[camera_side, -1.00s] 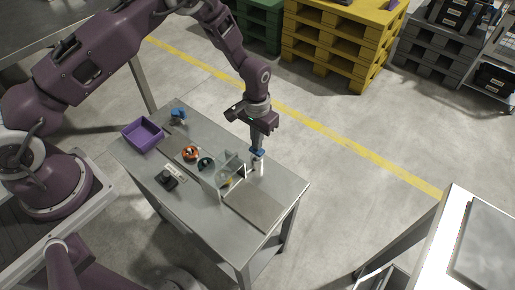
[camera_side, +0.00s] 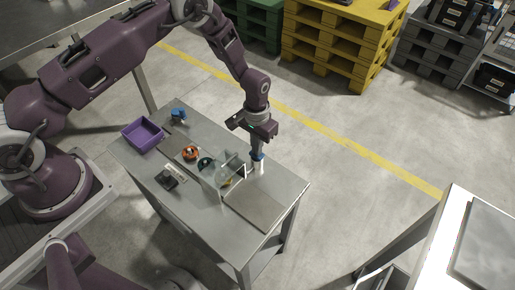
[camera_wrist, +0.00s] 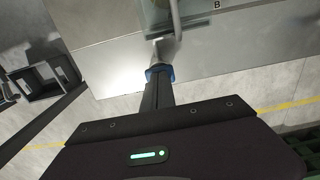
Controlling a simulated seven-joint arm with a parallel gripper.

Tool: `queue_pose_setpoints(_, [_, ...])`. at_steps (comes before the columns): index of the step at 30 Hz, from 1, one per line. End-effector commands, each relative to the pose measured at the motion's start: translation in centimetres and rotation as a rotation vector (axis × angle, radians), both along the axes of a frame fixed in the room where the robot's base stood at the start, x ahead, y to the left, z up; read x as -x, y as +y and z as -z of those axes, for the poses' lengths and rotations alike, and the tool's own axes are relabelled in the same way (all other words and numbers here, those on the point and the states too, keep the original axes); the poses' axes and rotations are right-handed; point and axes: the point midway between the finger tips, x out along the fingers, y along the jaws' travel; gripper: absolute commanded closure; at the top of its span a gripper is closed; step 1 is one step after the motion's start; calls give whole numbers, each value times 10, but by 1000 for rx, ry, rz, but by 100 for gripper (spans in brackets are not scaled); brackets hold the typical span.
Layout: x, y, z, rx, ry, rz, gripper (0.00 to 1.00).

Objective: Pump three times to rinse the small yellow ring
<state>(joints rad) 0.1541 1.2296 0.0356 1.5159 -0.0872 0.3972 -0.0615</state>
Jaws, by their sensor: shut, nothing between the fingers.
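My gripper (camera_side: 257,151) is shut and empty, pointing down with its fingertips at the blue top (camera_side: 257,157) of a white upright pump (camera_side: 259,167). The tips seem to touch the top. In the wrist view my shut fingers (camera_wrist: 158,78) reach the same blue top (camera_wrist: 160,71), with the pale pump body (camera_wrist: 166,50) beyond. The small yellow ring (camera_side: 226,183) shows as a yellow patch inside the clear-walled washer (camera_side: 218,177), left of the pump. Its exact pose is too small to tell.
A purple bin (camera_side: 143,137), a blue item (camera_side: 178,114), a red-orange round item (camera_side: 190,153), a dark green round item (camera_side: 206,163) and a black box (camera_side: 167,180) stand on the grey table (camera_side: 150,180). A flat plate (camera_side: 255,205) lies in front of the washer. The table's right edge is near the pump.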

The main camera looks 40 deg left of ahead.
Motion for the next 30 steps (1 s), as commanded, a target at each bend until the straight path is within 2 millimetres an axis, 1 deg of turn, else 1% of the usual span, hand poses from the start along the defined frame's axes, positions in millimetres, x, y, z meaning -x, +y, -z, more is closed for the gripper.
queue_pose_setpoints(7, [1,0,-2,0,1,0,100])
queue_pose_setpoints(15, [0,0,-21,0,1,0,100])
queue_pose_setpoints(17, [1,0,-24,-1,1,0,100])
queue_pose_setpoints(30, [0,0,-24,0,1,0,100])
